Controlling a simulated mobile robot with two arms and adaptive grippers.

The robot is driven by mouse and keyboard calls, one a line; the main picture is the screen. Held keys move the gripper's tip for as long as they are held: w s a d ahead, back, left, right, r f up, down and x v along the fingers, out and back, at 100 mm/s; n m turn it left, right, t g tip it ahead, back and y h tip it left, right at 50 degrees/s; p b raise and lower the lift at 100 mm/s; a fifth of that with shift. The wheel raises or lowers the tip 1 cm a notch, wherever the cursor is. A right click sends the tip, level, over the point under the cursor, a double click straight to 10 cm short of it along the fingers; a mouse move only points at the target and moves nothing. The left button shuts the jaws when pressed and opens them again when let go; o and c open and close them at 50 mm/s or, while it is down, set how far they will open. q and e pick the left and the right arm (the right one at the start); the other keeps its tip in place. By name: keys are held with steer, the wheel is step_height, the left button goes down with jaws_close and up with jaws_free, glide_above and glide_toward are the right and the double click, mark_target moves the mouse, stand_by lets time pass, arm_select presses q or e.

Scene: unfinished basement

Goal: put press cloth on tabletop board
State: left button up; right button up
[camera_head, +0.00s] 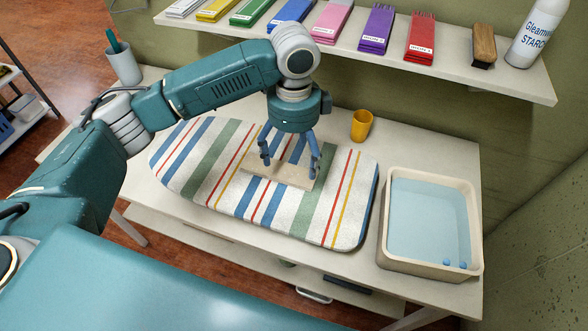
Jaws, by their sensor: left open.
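The tabletop board (230,185) is a long padded board with white, blue, green, red and yellow stripes, lying on the white table. A flat beige piece that looks like the press cloth (283,175) lies on the board's middle. My left gripper (289,167) points down just over this cloth, with its blue fingers spread apart on either side. The fingers look empty, and I cannot tell whether the tips touch the cloth. The gripper and its wrist hide part of the board behind. My right gripper is not in view.
A tub of water (388,245) stands right of the board, and a yellow cup (361,126) behind it. A shelf (455,68) above holds folded coloured cloths, a brush (484,45) and a starch bottle (535,38). A pen cup (123,66) stands at the table's left end.

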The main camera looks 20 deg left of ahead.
arm_select(q)
steer(key=shift+r, duration=2.35)
